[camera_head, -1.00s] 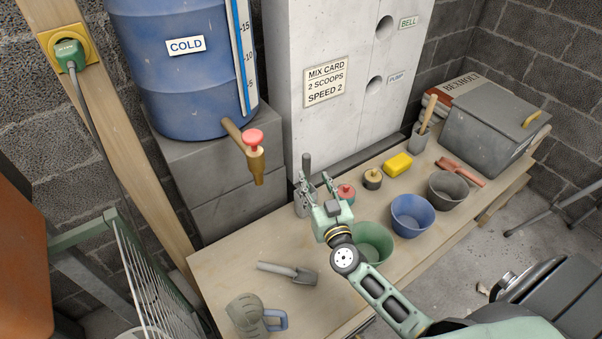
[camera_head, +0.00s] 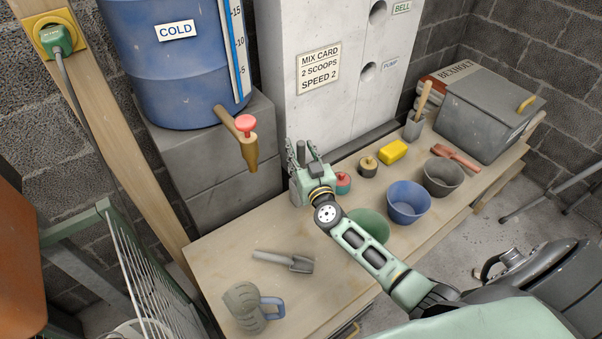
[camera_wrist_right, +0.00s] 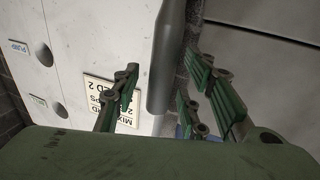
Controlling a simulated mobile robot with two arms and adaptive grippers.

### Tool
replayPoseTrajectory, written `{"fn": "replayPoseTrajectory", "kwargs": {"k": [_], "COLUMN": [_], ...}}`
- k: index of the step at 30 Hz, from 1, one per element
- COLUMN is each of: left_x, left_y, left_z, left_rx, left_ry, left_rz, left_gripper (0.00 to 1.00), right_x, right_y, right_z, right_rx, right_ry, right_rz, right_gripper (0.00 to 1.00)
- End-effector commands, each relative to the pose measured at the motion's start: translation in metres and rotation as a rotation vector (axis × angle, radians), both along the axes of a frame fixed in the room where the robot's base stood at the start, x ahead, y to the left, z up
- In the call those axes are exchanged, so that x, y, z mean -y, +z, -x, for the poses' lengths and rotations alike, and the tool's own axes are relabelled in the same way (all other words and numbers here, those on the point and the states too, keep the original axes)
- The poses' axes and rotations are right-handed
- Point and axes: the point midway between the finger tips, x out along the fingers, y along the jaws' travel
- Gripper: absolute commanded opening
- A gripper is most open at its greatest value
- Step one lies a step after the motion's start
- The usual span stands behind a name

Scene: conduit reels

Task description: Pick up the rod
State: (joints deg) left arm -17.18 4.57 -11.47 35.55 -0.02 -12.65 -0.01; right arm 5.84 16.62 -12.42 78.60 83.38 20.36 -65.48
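The rod (camera_head: 301,148) is a dark grey cylinder standing upright near the back edge of the bench, by the concrete block. My right gripper (camera_head: 303,151) is at the rod, with one finger on each side of it. In the right wrist view the rod (camera_wrist_right: 166,55) shows between the green-padded fingers of the right gripper (camera_wrist_right: 165,95). A gap shows between the rod and the left-hand finger; the other side looks closer, and contact there is unclear. The fingers are open. The rod's lower end and its holder are mostly hidden by the gripper. My left gripper is not in view.
A red-lidded pot (camera_head: 343,182) stands close right of my gripper. A green bowl (camera_head: 369,224) is partly behind my arm. The tap (camera_head: 247,145) of the blue barrel hangs to the left.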

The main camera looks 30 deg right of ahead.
Motion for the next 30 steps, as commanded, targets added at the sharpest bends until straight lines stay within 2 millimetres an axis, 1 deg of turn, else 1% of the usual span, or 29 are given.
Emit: {"fn": "replayPoseTrajectory", "kwargs": {"k": [1,2,12,23,26,30], "left_x": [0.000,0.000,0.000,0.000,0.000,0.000], "left_y": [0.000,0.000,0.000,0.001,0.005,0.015], "left_z": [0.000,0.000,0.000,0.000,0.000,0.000], "left_rx": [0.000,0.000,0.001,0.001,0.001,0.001], "left_ry": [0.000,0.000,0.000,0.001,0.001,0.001], "left_rz": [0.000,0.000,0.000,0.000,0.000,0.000], "left_gripper": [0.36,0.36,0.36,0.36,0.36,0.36], "right_x": [0.000,0.000,0.000,0.000,0.000,0.000], "right_y": [0.000,0.000,0.000,0.002,0.006,0.019], "right_z": [0.000,0.000,0.000,0.000,0.000,0.000], "right_rx": [0.000,0.000,0.000,0.001,0.001,0.000], "right_ry": [0.000,0.000,0.000,0.000,0.000,-0.001], "right_rz": [0.000,0.000,0.000,0.000,-0.001,-0.002], "right_gripper": [0.33,0.30,0.00,0.00,0.00,0.00]}}
